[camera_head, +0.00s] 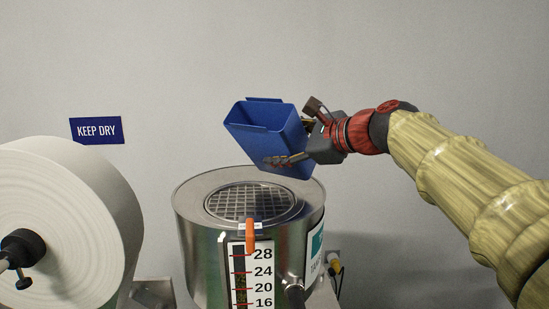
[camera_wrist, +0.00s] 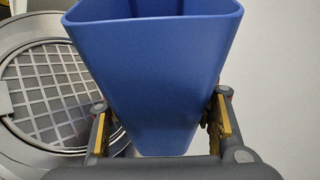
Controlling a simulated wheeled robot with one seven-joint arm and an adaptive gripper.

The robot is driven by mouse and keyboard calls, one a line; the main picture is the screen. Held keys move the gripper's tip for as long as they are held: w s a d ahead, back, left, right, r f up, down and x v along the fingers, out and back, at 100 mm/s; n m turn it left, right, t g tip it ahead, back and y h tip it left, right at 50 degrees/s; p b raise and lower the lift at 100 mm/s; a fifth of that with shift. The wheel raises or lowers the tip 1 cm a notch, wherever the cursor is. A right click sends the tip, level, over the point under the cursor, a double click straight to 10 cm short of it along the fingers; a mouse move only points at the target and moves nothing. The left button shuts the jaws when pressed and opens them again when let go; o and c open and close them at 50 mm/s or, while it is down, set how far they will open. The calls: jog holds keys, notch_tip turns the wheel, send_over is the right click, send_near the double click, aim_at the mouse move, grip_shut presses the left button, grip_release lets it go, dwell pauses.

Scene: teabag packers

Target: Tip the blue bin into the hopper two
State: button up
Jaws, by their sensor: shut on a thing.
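The blue bin (camera_head: 262,131) is in my gripper (camera_head: 292,160), above the hopper. It is tilted in the head view, its open mouth turned to the upper left. In the wrist view the blue bin (camera_wrist: 153,75) stands between the two fingers of my gripper (camera_wrist: 163,125), which are shut on its sides. The bin's contents cannot be seen. The steel hopper (camera_head: 188,206) is below the bin, with a round grated opening (camera_head: 250,201) in its top. The grate also shows at the left of the wrist view (camera_wrist: 45,88). The label naming the hopper's number is not readable.
A level gauge (camera_head: 252,276) with numbers and an orange marker (camera_head: 250,236) is on the hopper's front. A large white paper roll (camera_head: 75,210) stands at the left. A blue KEEP DRY sign (camera_head: 97,130) is on the grey wall. Space above the hopper's left side is clear.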

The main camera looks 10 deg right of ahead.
jog(key=s+d+b, duration=0.2)
jog(key=s, duration=0.8)
jog(key=s+d+r+b, duration=0.1)
jog(key=s+d+b, duration=0.1)
jog(key=s, duration=0.9)
jog(key=shift+d+b, duration=0.35)
jog(key=shift+d, duration=0.3)
jog(key=shift+w, duration=0.15)
